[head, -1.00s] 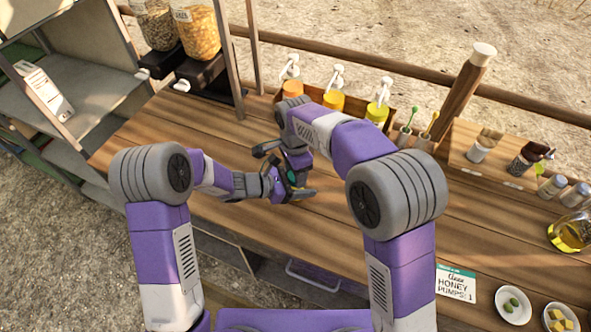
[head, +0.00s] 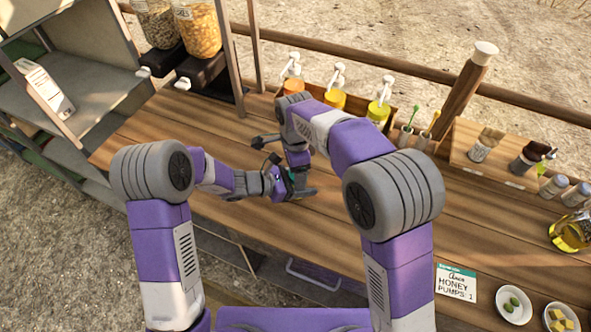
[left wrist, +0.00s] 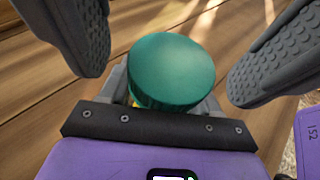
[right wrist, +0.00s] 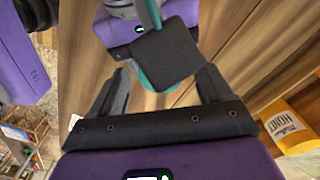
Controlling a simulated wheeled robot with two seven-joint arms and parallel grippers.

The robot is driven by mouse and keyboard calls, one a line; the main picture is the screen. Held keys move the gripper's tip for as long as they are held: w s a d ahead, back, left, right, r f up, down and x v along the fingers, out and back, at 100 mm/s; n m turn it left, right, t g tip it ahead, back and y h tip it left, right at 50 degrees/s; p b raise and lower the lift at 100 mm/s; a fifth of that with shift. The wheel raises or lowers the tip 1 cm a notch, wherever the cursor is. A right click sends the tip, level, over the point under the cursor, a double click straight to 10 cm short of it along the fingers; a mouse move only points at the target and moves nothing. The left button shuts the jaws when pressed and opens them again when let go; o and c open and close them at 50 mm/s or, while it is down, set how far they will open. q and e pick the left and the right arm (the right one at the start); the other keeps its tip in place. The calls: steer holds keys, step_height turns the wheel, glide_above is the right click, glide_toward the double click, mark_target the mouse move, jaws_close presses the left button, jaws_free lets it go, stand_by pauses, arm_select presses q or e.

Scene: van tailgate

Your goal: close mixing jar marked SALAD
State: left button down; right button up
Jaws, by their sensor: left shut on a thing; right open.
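The jar's round green lid (left wrist: 172,70) faces up in the left wrist view, with a sliver of yellow below it. My left gripper (head: 300,192) is shut on the jar low over the counter; arms mostly hide the jar in the head view. No SALAD marking is legible. My right gripper (right wrist: 160,80) is open, its two dark ribbed fingers spread on either side of the lid and apart from it in the left wrist view. In the right wrist view a dark block covers most of the lid, so whether the lid sits fully down cannot be told.
Several pump bottles (head: 335,98) stand in a wooden box at the counter's back; an orange HONEY bottle (right wrist: 292,128) shows in the right wrist view. A honey order card (head: 456,283) and small bowls (head: 513,305) lie at right. The counter left of my grippers is clear.

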steer(key=shift+r, duration=2)
steer(key=shift+c, duration=0.4)
